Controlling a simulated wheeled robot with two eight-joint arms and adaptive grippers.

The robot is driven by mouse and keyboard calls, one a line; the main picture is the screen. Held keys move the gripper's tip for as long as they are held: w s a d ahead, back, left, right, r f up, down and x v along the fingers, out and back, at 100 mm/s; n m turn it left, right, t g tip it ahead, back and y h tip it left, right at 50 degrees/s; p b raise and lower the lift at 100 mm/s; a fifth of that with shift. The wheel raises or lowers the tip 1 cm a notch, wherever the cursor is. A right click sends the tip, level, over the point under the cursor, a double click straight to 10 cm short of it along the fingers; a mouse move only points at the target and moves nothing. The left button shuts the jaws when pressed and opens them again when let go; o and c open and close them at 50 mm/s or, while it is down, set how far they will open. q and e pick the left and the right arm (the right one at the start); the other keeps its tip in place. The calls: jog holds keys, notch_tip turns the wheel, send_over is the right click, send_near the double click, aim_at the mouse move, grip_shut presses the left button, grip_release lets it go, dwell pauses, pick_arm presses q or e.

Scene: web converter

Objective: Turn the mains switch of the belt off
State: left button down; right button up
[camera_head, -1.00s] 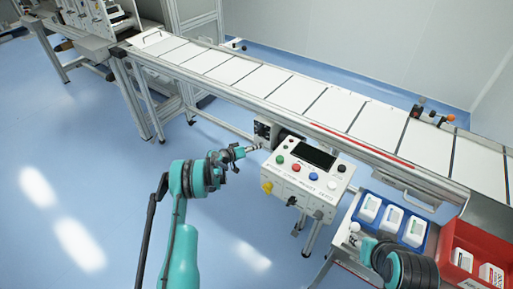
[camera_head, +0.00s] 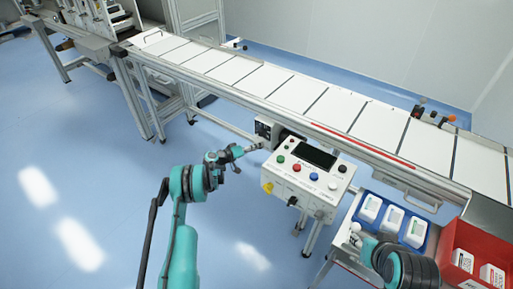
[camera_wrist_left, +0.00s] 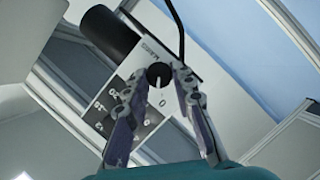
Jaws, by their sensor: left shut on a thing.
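The mains switch is a round black knob (camera_wrist_left: 158,74) on a light plate marked MAINS, in the left wrist view. A 0 is printed beside it. In the head view the switch box (camera_head: 265,129) sits on the near side of the belt (camera_head: 290,95); the knob is too small to make out there. My left gripper (camera_head: 256,147) reaches the box from the left. Its two fingers (camera_wrist_left: 160,79) are on either side of the knob, shut on it. The knob's exact pointer direction is hard to read. My right gripper (camera_head: 367,243) is at lower right, its fingers unclear.
A white control box (camera_head: 283,186) with coloured buttons and a dark screen stands just right of the switch. A blue tray (camera_head: 423,247) with white packs and a red bin (camera_head: 460,231) are at lower right. The floor at left is clear.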

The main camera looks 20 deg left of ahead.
pick_arm(q)
jog(key=c, duration=1.3)
grip_release()
jog(key=shift+o, duration=0.2)
jog(key=v, duration=1.2)
